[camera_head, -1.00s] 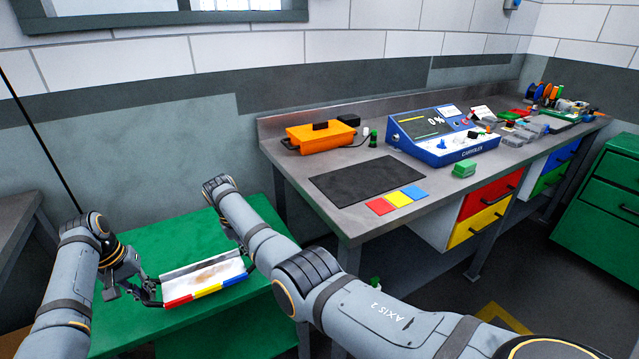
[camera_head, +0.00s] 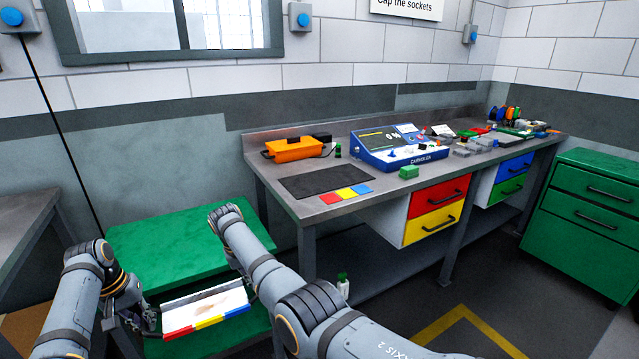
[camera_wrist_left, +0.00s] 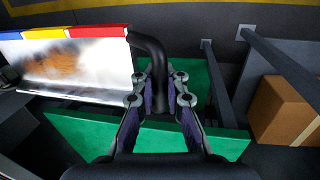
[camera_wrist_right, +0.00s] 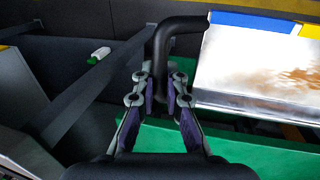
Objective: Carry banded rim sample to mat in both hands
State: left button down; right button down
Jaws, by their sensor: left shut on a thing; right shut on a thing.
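The banded rim sample (camera_head: 207,308) is a silvery curved plate with a brown stain and a red, yellow and blue banded edge. A black bar handle stands at each end. My left gripper (camera_wrist_left: 160,88) is shut on the handle at the red end. My right gripper (camera_wrist_right: 160,88) is shut on the handle at the blue end; in the head view my right arm mostly hides it. The sample hangs in front of the green table top, over a lower green surface. The dark mat (camera_head: 327,181) lies bare on the grey bench, far from both grippers.
Red, yellow and blue squares (camera_head: 346,194) lie by the mat's front edge. An orange case (camera_head: 293,149) and a blue console (camera_head: 400,147) stand behind and right of it. The green table (camera_head: 180,245) is left of the bench (camera_head: 300,207). A cardboard box (camera_wrist_left: 285,108) sits low down.

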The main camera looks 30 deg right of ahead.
aim_at(326, 178)
jog(key=z, duration=1.05)
jog(key=j+z, duration=0.45)
